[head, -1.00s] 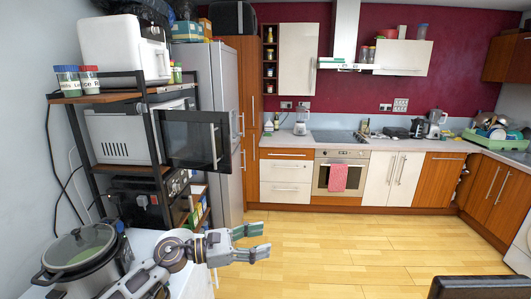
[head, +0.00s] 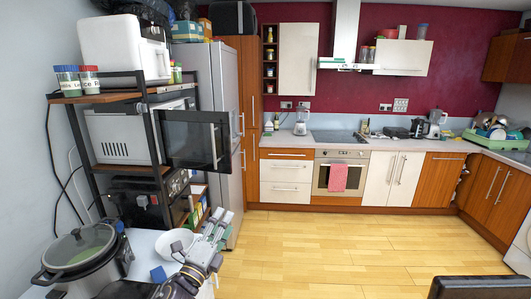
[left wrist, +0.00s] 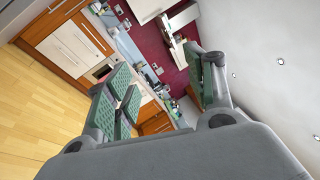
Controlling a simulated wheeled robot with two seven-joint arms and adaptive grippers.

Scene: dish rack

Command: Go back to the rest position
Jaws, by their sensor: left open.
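My left gripper (head: 218,226) is at the lower left of the head view, pointing up and away from me. It is open and empty, with its green-padded fingers spread. In the left wrist view the gripper (left wrist: 165,88) has nothing between its fingers, and the kitchen shows tilted behind them. In the head view it is just right of a white bowl (head: 172,243) on the white surface. I cannot tell whether they touch. My right gripper is not in view.
A pot-shaped cooker (head: 85,262) and a small blue item (head: 158,274) are on the white surface. A black-framed shelf (head: 112,98) holds a microwave with its door (head: 190,140) open. The wooden floor (head: 340,245) is clear. A dark edge (head: 480,288) shows at bottom right.

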